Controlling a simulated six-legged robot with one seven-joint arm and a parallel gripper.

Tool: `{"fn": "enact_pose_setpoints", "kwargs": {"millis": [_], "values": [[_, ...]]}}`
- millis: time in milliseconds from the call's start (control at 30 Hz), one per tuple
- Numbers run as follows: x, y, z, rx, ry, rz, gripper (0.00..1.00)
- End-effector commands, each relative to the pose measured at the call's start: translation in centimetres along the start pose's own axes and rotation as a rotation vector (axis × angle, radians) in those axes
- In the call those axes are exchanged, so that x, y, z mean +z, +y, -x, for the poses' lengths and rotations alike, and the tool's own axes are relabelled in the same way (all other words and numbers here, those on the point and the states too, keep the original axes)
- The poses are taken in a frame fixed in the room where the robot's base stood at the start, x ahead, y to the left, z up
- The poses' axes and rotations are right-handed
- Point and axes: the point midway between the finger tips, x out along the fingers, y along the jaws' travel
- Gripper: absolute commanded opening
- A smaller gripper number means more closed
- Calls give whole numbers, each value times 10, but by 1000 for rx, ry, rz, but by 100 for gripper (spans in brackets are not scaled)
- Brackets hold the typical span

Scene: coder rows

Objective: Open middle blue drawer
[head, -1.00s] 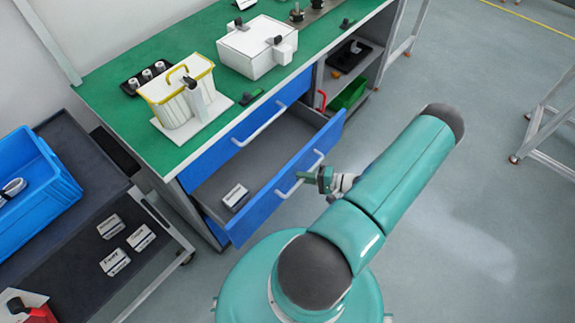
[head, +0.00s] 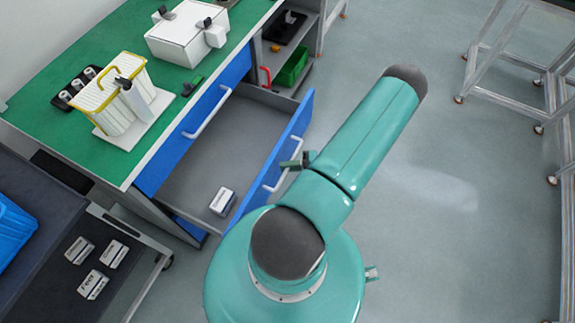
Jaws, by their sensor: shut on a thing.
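The middle blue drawer (head: 302,120) is pulled well out from the cabinet under the green workbench. Its grey inside shows, with one small white labelled box (head: 223,201) lying near the front left corner. My gripper (head: 290,164) is at the white bar handle (head: 273,178) on the drawer's front, shut on it. My teal arm hides part of the gripper and of the drawer front. A blue drawer front with a white handle (head: 208,112) above it is shut. A lower blue front shows only in part beneath the open drawer.
The green worktop (head: 50,135) carries a white box (head: 186,36) and a yellow-rimmed container (head: 108,95). A dark cart (head: 45,225) with several small boxes stands at the left. A metal frame (head: 500,65) stands at the upper right. Grey floor at the right is clear.

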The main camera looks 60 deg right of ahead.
Motion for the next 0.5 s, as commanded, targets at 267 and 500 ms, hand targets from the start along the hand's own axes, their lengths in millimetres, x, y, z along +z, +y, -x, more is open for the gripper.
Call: {"fn": "enact_pose_setpoints", "kwargs": {"millis": [267,500], "values": [[0,0,0,0,0,0,34],[-1,0,6,0,1,1,34]]}}
